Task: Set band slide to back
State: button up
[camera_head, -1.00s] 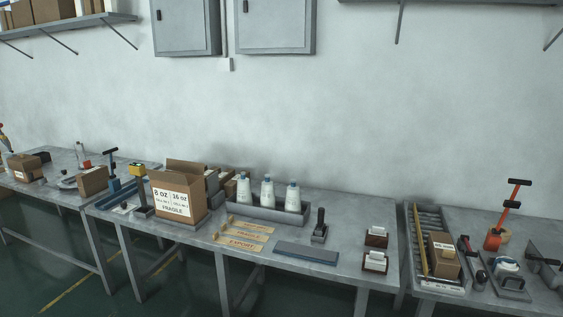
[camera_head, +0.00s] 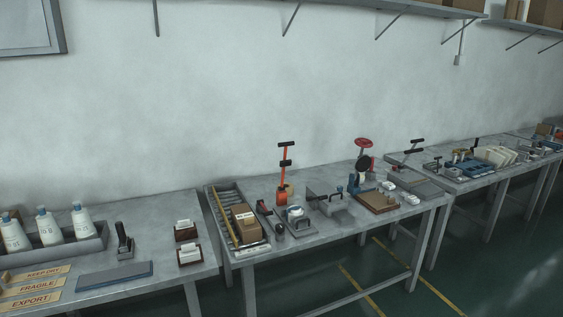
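I cannot make out with certainty which part is the band slide or where it is set. A tool with an orange upright and black handles (camera_head: 284,170) stands at the back of the middle table (camera_head: 262,184). A clamp-like device with a grey plate (camera_head: 329,201) sits to its right. A device with a red round handwheel (camera_head: 363,143) stands farther right. Another black-handled tool (camera_head: 409,152) is on the table's far right. All are small in the picture. My gripper is not in view.
A roller tray (camera_head: 222,206) holds a brown box (camera_head: 244,223) and a yellow rod. The left table bears white cone bottles (camera_head: 47,227), label strips (camera_head: 30,300) and a stamp-like handle (camera_head: 124,241). More tables stand at right. The green floor (camera_head: 480,270) at the front right looks clear.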

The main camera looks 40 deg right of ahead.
aim_at(304, 223)
jog(key=z, duration=4.15)
jog(key=i, duration=0.1)
jog(key=u, duration=2.7)
jog(key=k, duration=0.7)
jog(key=z, duration=0.35)
jog(key=i, duration=0.7)
jog(key=z, duration=0.1)
